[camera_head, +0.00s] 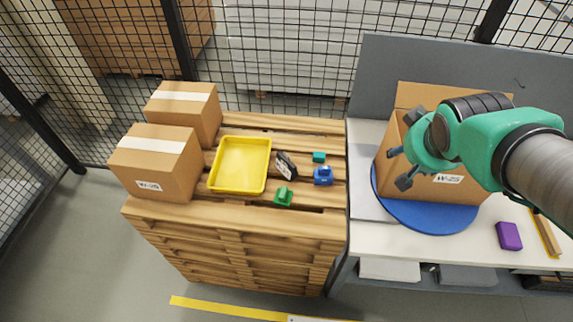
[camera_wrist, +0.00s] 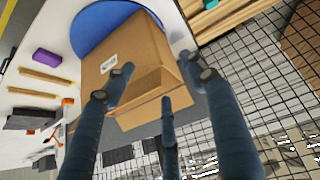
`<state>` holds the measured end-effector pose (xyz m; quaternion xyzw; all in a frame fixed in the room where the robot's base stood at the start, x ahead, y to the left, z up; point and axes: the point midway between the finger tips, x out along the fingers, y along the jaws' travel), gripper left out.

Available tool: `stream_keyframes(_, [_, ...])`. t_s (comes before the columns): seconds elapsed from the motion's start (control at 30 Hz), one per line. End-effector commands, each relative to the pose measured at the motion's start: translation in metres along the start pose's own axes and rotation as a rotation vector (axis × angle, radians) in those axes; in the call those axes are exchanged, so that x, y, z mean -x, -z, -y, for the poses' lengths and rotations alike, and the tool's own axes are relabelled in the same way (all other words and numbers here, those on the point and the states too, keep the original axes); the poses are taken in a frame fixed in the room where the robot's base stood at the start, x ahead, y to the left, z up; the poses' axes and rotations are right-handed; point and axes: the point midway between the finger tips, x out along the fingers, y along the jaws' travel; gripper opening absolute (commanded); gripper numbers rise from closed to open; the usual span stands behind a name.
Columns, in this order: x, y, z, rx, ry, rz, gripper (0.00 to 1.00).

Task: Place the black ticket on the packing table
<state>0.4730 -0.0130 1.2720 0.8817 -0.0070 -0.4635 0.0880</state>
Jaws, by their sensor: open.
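A black ticket-like piece with a pale face (camera_head: 286,165) stands tilted on the wooden pallet stack, just right of the yellow tray. I take it for the black ticket. The packing table (camera_head: 390,241) is the white-topped table at right. My gripper (camera_head: 402,160) is over this table, in front of an open cardboard box marked W-25 (camera_head: 440,187). In the wrist view my gripper (camera_wrist: 158,90) has its fingers spread, with the box (camera_wrist: 130,60) beyond them and nothing held. I cannot tell whether a finger touches the box.
The box stands on a blue round mat (camera_head: 425,216). A purple block (camera_head: 509,236) and wooden strips lie at right. The pallet stack (camera_head: 240,222) bears two closed boxes, a yellow tray (camera_head: 212,184), and green (camera_head: 283,196), blue (camera_head: 323,176) and teal (camera_head: 319,157) pieces. Mesh fence stands behind.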

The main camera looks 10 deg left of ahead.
Motion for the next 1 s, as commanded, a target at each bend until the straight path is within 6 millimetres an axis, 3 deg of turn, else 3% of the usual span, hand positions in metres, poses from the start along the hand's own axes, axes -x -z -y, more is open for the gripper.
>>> stream_keyframes(0.27, [-0.067, 0.051, 0.02, 0.119, 0.016, -0.068, 0.56])
stream_keyframes(0.5, [-0.124, 0.079, 0.057, 0.224, 0.079, -0.128, 0.56])
stream_keyframes(0.73, [-0.177, 0.088, 0.108, 0.316, 0.184, -0.178, 0.56])
stream_keyframes(1.0, [-0.23, 0.074, 0.18, 0.405, 0.357, -0.219, 0.56])
